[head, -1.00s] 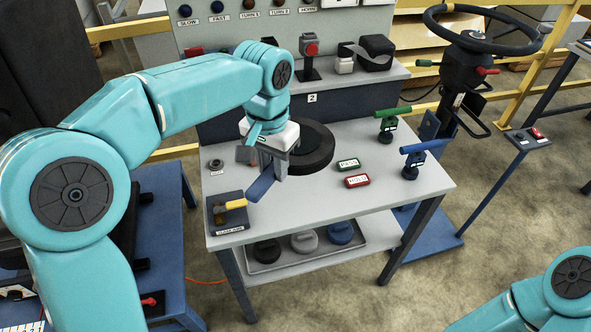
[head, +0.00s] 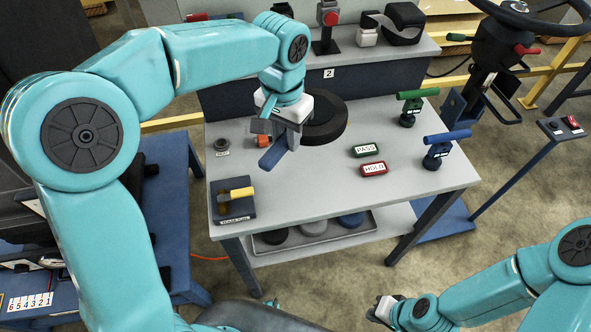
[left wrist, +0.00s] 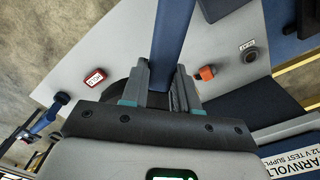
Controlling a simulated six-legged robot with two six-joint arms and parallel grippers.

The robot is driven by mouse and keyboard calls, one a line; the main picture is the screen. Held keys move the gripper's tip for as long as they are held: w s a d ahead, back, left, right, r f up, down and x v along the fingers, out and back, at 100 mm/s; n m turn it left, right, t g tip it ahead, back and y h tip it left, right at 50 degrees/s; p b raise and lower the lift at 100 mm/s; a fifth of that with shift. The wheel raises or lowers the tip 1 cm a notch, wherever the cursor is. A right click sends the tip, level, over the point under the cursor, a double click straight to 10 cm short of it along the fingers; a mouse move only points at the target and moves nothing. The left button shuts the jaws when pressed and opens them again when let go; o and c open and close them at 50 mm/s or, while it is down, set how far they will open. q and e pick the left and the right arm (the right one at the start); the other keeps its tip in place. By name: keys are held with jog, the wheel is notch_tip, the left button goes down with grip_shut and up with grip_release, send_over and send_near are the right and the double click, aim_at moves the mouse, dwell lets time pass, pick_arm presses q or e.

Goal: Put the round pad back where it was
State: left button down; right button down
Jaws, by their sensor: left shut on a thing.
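My left gripper (head: 283,133) is shut on a blue bar (head: 272,157) above the bench, left of a large dark round disc (head: 330,130). In the left wrist view the blue bar (left wrist: 172,45) stands between the two fingers. The dark disc (left wrist: 122,92) is partly hidden behind the gripper there. I cannot tell which item is the round pad. Round pieces in black (head: 275,236), white (head: 313,227) and blue (head: 351,220) sit in the tray on the lower shelf, partly hidden by the bench top. My right gripper (head: 380,308) is low at right; its fingers are unclear.
The front middle is clear.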

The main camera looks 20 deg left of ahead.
aim_at(288, 189)
pick_arm(q)
notch_tip(288, 189, down, 16)
jog(key=shift+d+f+b, duration=0.1)
jog(key=shift+f+b, duration=0.1)
jog(key=shift+b, duration=0.15)
jog(key=shift+s, duration=0.2)
jog(key=c, duration=0.8)
grip_release()
notch_tip(288, 189, up, 12)
jog(key=shift+r+p, duration=0.1)
jog(key=shift+p, duration=0.2)
jog(key=shift+s, duration=0.1)
